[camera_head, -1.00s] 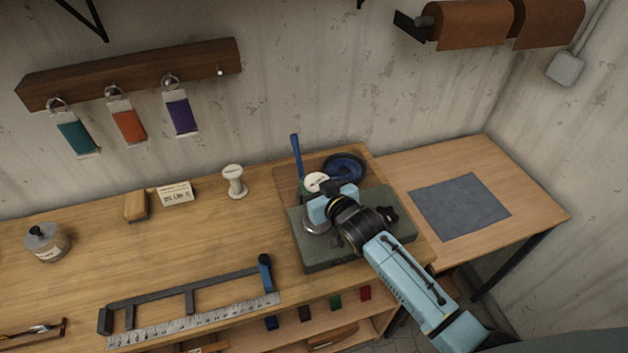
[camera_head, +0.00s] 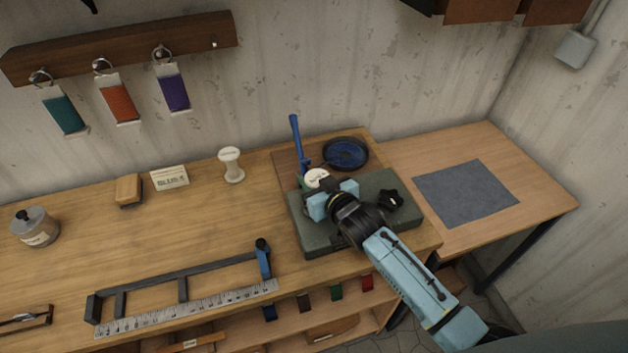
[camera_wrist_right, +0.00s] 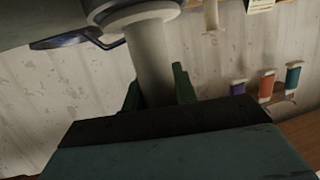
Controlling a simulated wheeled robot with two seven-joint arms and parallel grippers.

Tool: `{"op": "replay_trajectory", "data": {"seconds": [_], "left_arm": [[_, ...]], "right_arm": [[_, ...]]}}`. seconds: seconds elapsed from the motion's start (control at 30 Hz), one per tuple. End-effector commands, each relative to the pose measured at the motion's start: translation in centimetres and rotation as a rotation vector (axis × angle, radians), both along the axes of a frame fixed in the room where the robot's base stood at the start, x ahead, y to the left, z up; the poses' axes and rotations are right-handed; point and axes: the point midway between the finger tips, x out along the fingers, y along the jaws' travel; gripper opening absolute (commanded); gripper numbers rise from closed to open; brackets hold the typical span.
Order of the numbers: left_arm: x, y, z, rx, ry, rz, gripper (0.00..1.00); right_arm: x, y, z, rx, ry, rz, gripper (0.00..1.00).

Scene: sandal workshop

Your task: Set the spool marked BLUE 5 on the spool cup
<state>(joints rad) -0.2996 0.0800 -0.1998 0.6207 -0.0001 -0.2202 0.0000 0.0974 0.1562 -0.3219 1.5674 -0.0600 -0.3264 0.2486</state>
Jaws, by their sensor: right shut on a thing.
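My right gripper (camera_head: 332,200) is over the grey-green block at the right end of the bench. It is shut on a pale spool (camera_wrist_right: 150,60), whose plain white stem stands between the green finger pads in the right wrist view. A round pale flange (camera_wrist_right: 132,18) shows at the end of that stem. In the head view a white disc with dark print (camera_head: 318,178) shows just behind the gripper; I cannot read it. The spool cup is not clearly visible, and the gripper hides the area beneath it. My left gripper is not in view.
Another white spool (camera_head: 231,165) stands on the bench beside a small card (camera_head: 170,177). A blue lever (camera_head: 296,140) and a dark blue round dish (camera_head: 346,153) are behind the block (camera_head: 380,235). A black knob (camera_head: 390,199) sits on it. The bench's left middle is clear.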

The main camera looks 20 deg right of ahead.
Motion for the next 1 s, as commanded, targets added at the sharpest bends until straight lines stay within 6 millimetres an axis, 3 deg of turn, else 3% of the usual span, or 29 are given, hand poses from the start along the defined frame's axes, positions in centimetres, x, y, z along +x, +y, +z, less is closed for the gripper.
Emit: {"op": "replay_trajectory", "data": {"seconds": [1.0], "left_arm": [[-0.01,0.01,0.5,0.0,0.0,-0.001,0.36]], "right_arm": [[-0.07,-0.01,0.01,0.0,0.0,0.0,0.06]]}}
